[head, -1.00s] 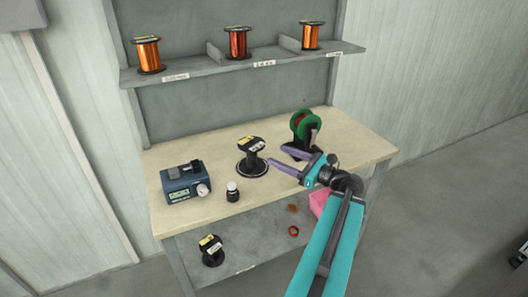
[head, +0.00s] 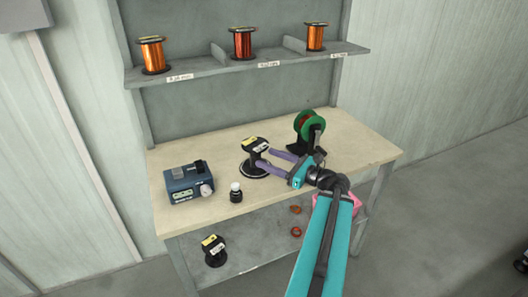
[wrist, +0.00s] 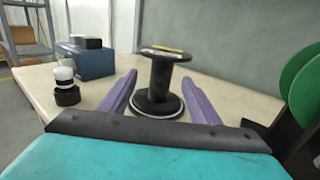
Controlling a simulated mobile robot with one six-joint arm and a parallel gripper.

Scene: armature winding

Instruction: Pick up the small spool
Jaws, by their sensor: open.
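A black spool (head: 251,156) with a yellow and white label on top stands upright on a white-rimmed round base on the bench. In the wrist view the spool (wrist: 160,78) is centred ahead, between the purple fingers. My gripper (head: 263,158) is open and empty, with its fingertips close to the spool's right side. In the wrist view my gripper (wrist: 160,80) has one finger on each side of the spool's lower part, apart from it. Whether the tips reach past the core I cannot tell. A similar black spool (head: 213,250) stands on the lower shelf.
Several things share the bench (head: 215,142): a blue meter box (head: 188,184), a small dark bottle with a white cap (head: 236,193) and a green reel on a black stand (head: 308,127) close behind my gripper. Copper wire spools (head: 242,43) stand on the upper shelf.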

